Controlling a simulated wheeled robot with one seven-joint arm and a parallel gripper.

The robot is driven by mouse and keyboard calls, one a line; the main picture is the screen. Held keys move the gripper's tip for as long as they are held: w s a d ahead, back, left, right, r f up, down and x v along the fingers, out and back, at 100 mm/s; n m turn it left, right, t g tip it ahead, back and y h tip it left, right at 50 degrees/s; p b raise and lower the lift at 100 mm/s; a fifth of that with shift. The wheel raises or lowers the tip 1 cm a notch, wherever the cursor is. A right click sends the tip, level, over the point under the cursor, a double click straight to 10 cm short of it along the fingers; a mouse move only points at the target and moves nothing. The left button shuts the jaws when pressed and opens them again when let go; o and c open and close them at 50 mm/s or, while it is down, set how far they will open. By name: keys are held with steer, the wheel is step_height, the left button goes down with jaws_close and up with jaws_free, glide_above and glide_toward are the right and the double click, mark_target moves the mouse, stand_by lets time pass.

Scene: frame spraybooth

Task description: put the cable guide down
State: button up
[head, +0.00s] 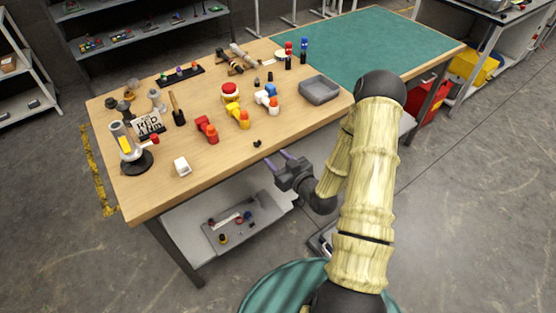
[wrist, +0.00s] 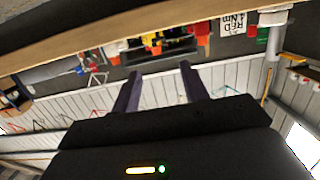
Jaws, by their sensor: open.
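My gripper (head: 278,158) is at the front edge of the table, its two purple fingers apart and pointing toward the tabletop. The wrist view shows the fingers (wrist: 160,69) spread with nothing between them. A small black piece (head: 257,143) lies on the wooden tabletop near the front edge, just beyond the fingertips and apart from them. It may be the cable guide, but it is too small to tell for certain. I cannot make it out in the wrist view.
Bare wood lies around the black piece. A green mat (head: 370,45) covers the far right. A lower shelf (head: 190,215) sits beneath.

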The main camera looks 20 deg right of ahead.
steer(key=s+a+r+m+g+h, duration=0.1)
steer(key=s+a+r+g+h, duration=0.1)
steer(key=s+r+g, duration=0.4)
steer(key=s+a+r+m+g+h, duration=0.1)
steer(key=s+r+g, duration=0.5)
steer(key=s, duration=0.6)
steer(key=shift+s+a+r+m+g+h, duration=0.35)
steer(key=shift+r+m+h, duration=0.2)
steer(key=shift+m+h, duration=0.35)
steer(key=shift+w, duration=0.15)
steer(key=shift+c, duration=0.8)
